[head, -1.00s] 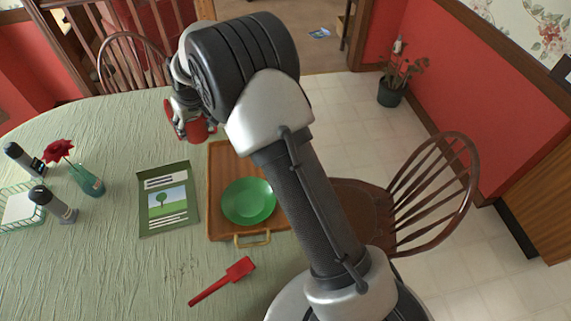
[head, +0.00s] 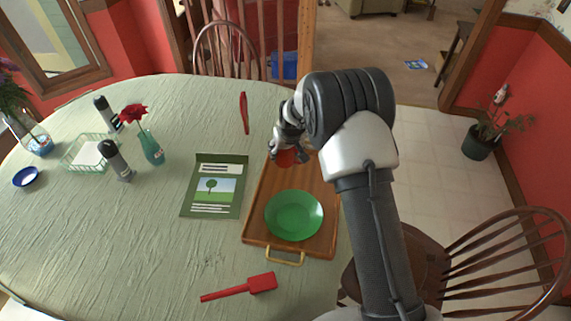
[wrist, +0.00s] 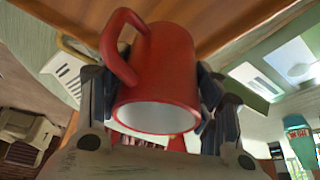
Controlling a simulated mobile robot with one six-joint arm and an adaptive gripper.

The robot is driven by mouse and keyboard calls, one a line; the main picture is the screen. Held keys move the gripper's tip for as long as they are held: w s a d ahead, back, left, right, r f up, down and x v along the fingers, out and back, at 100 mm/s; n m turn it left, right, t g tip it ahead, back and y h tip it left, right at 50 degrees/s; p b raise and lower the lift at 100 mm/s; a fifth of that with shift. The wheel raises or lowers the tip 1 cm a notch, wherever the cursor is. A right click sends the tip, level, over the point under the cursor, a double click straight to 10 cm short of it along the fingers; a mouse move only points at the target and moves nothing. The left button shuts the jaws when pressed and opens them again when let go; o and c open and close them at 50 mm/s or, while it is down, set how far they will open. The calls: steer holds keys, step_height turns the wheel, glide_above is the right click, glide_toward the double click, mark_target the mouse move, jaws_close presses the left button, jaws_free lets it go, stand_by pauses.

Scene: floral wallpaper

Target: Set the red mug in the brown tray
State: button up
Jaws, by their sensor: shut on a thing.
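The red mug (head: 287,158) is in my gripper (head: 285,145), seen against the far end of the brown tray (head: 262,190) in the head view. In the wrist view the mug (wrist: 165,75) sits between both fingers of my gripper (wrist: 155,110). Its handle is at upper left and its open rim faces the camera. The tray's brown wood (wrist: 220,20) fills the top of the wrist view, behind the mug. I cannot tell whether the mug touches the tray. My arm hides the tray's far right part.
A green plate (head: 294,215) lies in the tray's near half. A green booklet (head: 215,187) lies left of the tray. A red spatula (head: 240,287) is in front, a thin red item (head: 244,112) behind. A vase (head: 151,147) and a wire basket (head: 85,152) stand farther left.

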mark_target(289, 151)
steer(key=shift+f+b, duration=0.65)
steer(key=shift+f, duration=1.85)
steer(key=shift+f, duration=0.25)
steer(key=o, duration=1.3)
steer(key=shift+c, duration=0.2)
steer(key=shift+r, duration=0.25)
steer(key=p+v, duration=0.3)
steer(key=v, duration=0.9)
steer(key=shift+d, duration=0.15)
